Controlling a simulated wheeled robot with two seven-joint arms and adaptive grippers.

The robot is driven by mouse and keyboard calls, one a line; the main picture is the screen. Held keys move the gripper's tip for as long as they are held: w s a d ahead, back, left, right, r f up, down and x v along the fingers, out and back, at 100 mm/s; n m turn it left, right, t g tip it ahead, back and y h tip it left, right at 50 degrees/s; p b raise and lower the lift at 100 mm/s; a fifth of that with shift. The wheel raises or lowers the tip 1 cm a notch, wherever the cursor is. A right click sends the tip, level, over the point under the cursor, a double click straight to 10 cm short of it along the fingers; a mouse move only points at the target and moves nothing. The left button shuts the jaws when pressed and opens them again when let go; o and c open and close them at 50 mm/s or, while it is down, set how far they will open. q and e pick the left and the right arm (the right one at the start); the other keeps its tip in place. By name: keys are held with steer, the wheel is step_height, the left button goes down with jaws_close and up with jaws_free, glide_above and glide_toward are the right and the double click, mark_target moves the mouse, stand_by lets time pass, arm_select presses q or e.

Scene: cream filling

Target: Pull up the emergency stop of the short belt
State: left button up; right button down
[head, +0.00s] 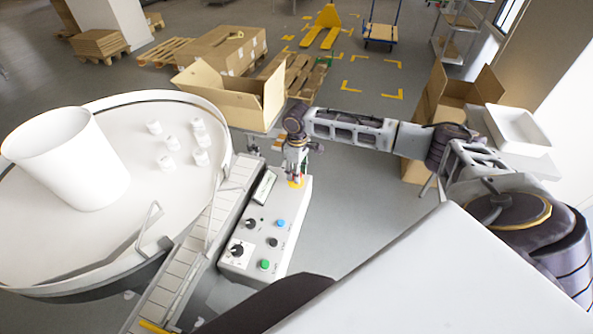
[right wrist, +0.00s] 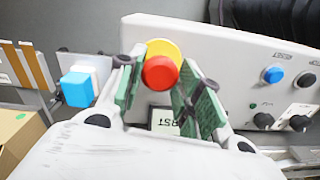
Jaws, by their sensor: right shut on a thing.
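The emergency stop, a red mushroom button (right wrist: 161,73) on a round yellow base (right wrist: 168,48), sits on the white control box of the short belt. In the head view its yellow base (head: 296,183) shows at the far end of the box (head: 262,228), and the red cap is mostly hidden by the gripper. My right gripper (head: 296,172) reaches down over it. In the right wrist view the green-padded fingers (right wrist: 163,82) stand on both sides of the red cap, shut on it. My left gripper is out of view.
The box also carries a blue button (head: 281,223), a green button (head: 264,265), black knobs and a small display (head: 264,187). The short belt (head: 205,240) runs close along its left side. A round table (head: 95,255) with a white bin and several small jars stands left. An open carton (head: 232,98) lies behind.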

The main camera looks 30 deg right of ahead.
steer(key=shift+w+r, duration=0.1)
steer(key=shift+r, duration=0.15)
steer(key=c, duration=1.3)
jaws_free()
steer(key=shift+r, duration=0.1)
steer(key=o, duration=0.4)
steer(key=shift+c, duration=0.2)
step_height(320, 180, up, 12)
steer(key=shift+d, duration=0.15)
